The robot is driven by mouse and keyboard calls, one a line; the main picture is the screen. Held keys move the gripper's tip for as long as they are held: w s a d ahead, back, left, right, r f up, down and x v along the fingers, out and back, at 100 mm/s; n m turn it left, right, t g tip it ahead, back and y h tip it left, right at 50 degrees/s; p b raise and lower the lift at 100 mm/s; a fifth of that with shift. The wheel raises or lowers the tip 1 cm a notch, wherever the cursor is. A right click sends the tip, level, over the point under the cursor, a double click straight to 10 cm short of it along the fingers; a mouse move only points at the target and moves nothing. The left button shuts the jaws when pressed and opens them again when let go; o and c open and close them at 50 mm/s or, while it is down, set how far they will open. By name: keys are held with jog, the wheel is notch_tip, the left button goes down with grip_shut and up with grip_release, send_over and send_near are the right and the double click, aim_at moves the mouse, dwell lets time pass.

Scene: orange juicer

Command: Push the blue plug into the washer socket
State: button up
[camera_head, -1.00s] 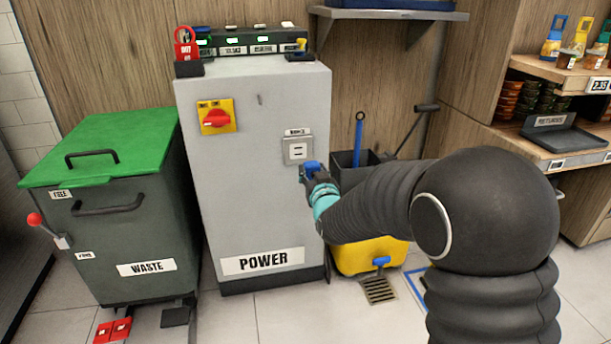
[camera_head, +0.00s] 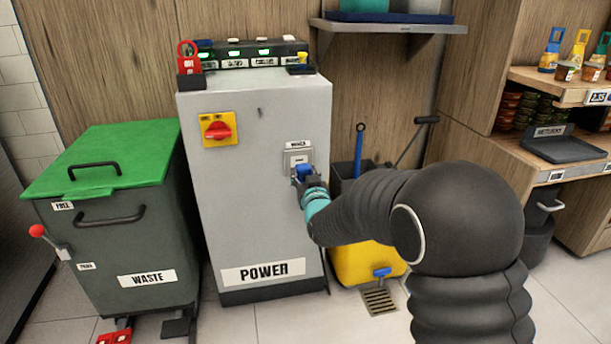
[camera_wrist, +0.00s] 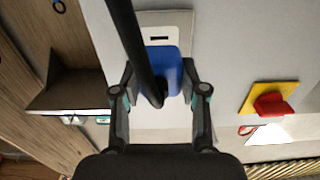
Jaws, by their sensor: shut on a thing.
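The blue plug (camera_head: 304,172) is at the front of the grey power cabinet, just over the lower part of the washer socket (camera_head: 298,157). My gripper (camera_head: 302,183) is shut on the plug. In the wrist view the blue plug (camera_wrist: 166,66) sits between the two fingers of my gripper (camera_wrist: 162,92), with a dark cable running up across it. The socket plate (camera_wrist: 165,24) shows beyond it with one slot visible; the plug hides the rest. I cannot tell whether the plug touches the socket.
The cabinet (camera_head: 250,220) has a red rotary switch (camera_head: 217,130) on a yellow plate left of the socket. A green-lidded waste bin (camera_head: 110,230) stands at left. A yellow bucket (camera_head: 360,264) stands behind my arm. A wall shelf (camera_head: 390,26) hangs above.

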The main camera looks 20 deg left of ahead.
aim_at(301, 168)
jog(key=shift+p+x, duration=0.6)
jog(key=shift+x, duration=0.85)
jog(key=shift+f+b, duration=0.1)
jog(key=shift+b, duration=1.5)
dwell(1.0)
jog(key=shift+w+a, duration=0.3)
jog(key=shift+w, duration=0.2)
dwell(0.6)
jog(key=o, duration=1.1)
jog(key=shift+o, duration=0.2)
jog(key=shift+s, duration=0.1)
jog(key=v, duration=1.2)
